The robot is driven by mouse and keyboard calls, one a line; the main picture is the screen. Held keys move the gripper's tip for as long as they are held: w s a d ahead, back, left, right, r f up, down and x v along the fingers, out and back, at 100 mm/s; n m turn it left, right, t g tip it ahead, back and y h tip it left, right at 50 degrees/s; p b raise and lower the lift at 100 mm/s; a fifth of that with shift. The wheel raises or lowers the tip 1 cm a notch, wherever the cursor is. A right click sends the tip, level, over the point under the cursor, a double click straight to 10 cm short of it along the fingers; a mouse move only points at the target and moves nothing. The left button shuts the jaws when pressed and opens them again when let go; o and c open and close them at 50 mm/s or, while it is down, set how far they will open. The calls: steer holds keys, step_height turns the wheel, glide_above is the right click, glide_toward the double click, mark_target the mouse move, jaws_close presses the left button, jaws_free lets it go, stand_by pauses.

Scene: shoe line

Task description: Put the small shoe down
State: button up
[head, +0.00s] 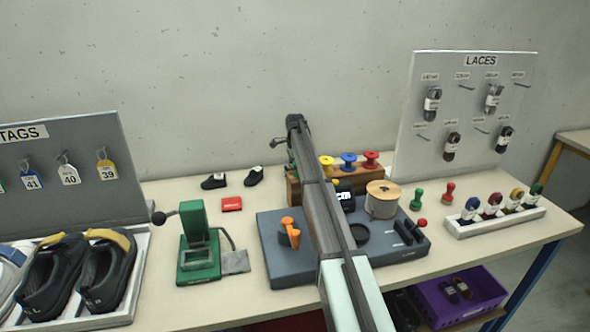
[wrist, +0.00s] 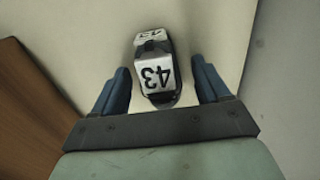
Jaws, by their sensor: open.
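Two small black shoes (head: 214,181) (head: 254,176) sit apart from my arm on the back of the table in the head view, left of the wooden spool rack. In the head view my arm reaches past the spool rack, and my fingers cannot be made out there.
A brown wooden surface (wrist: 35,85) lies left of my gripper, and a pale panel edge is at right. The head view shows a red box (head: 231,204), a green press (head: 198,245), a grey workstation (head: 277,262), the laces board (head: 460,120) and a lace tray (head: 497,222).

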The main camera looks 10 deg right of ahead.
step_height(320, 180, up, 12)
steer(key=shift+r, duration=0.15)
stand_by(0.6)
stand_by(0.4)
